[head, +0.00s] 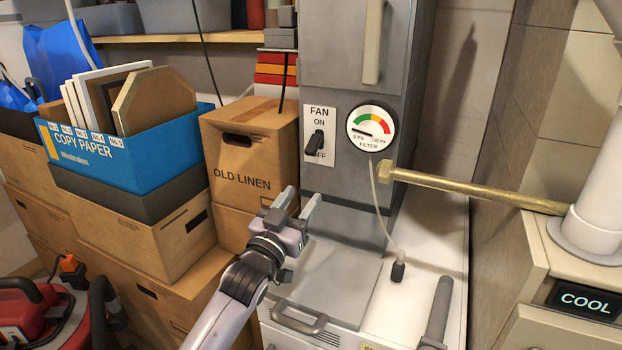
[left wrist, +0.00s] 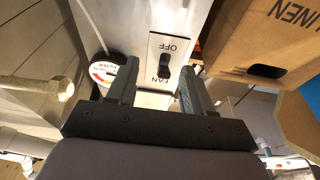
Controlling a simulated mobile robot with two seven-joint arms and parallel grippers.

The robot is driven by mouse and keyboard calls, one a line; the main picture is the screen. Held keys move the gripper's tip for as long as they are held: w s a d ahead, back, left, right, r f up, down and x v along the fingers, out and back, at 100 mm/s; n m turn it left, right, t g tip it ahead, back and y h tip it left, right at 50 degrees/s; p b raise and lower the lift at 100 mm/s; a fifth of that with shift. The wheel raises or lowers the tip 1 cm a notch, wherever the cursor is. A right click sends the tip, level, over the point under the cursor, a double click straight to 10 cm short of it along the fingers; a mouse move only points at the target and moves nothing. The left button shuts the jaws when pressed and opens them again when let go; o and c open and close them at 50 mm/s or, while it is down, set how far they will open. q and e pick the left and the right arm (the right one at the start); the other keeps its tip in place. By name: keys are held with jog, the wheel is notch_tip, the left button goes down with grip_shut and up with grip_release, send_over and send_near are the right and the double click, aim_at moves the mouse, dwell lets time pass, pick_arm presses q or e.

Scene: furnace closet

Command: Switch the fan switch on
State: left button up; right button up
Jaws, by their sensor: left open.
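The fan switch (head: 314,143) is a black toggle on a white plate marked FAN, ON and OFF, on the grey furnace front. Its lever points down toward OFF. In the left wrist view, which is upside down, the switch (left wrist: 164,75) shows between my fingers, beyond their tips. My left gripper (head: 299,204) is open and empty, below and slightly left of the switch plate, apart from it. My right gripper is not in view.
A round filter gauge (head: 371,128) sits right of the switch, with a thin tube hanging down. A brass pipe (head: 475,187) runs to the right. Cardboard boxes, one marked OLD LINEN (head: 250,155), stand close on the left. A grey ledge (head: 325,270) lies below.

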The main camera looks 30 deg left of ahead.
aim_at(309, 155)
pick_arm(q)
jog(key=shift+n+t, duration=0.3)
jog(key=shift+t, duration=0.6)
jog(key=r, duration=0.1)
jog(key=w+a+r+b, duration=0.1)
jog(key=r, duration=0.1)
jog(key=w+r, duration=0.1)
jog(key=shift+a+r, duration=0.2)
jog(key=shift+a, duration=0.05)
jog(key=shift+b+x, duration=0.35)
jog(key=shift+x, duration=3)
grip_shut()
